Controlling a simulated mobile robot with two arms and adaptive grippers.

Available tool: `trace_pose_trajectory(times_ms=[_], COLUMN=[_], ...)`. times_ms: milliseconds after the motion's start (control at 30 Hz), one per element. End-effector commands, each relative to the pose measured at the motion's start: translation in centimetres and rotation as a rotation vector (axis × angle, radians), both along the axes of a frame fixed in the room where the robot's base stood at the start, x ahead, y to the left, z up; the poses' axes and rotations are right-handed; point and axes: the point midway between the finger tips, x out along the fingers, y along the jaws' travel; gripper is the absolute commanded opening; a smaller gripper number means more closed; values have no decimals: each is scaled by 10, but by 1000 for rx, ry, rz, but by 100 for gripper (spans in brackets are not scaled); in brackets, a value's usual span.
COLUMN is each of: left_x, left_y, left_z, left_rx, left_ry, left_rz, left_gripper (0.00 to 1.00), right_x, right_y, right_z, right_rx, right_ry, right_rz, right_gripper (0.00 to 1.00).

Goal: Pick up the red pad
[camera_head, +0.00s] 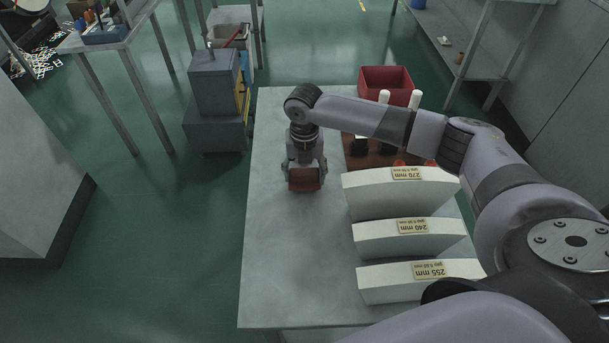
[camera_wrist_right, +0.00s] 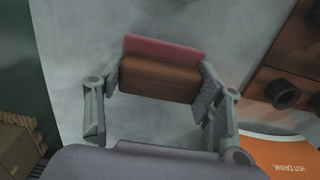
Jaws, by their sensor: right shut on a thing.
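The red pad is a small block with a brown body and a red face; in the head view it (camera_head: 304,184) is at the left-middle of the grey table. My right gripper (camera_head: 304,173) points down at it, with a finger on its left and right sides. In the right wrist view the pad (camera_wrist_right: 160,78) sits between the two fingers of the gripper (camera_wrist_right: 158,88), which are shut on its ends. Its red face shows along the far edge. I cannot tell whether the pad touches the table. My left gripper is out of view.
White curved blocks labelled 270 mm (camera_head: 400,195), 240 mm (camera_head: 410,238) and 255 mm (camera_head: 418,282) stand on the table's right side. Behind them are a brown rack (camera_head: 380,160) with white-handled tools and a red bin (camera_head: 386,80). The table's left strip (camera_head: 290,260) is clear.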

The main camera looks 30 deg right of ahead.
Motion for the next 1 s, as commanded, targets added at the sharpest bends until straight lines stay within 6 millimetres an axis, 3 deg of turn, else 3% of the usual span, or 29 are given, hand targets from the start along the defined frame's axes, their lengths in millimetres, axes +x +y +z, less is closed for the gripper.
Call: trace_pose_trajectory(times_ms=[167,700,1000], left_x=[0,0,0], left_y=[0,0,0], left_z=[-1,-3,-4], left_rx=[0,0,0], left_ry=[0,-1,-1], left_rz=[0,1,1], left_gripper=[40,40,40], right_x=[1,1,0], right_y=[0,0,0], right_z=[30,154,185], right_rx=[1,1,1], right_ry=[-4,-3,0], right_rz=[0,0,-1], right_gripper=[34,34,34])
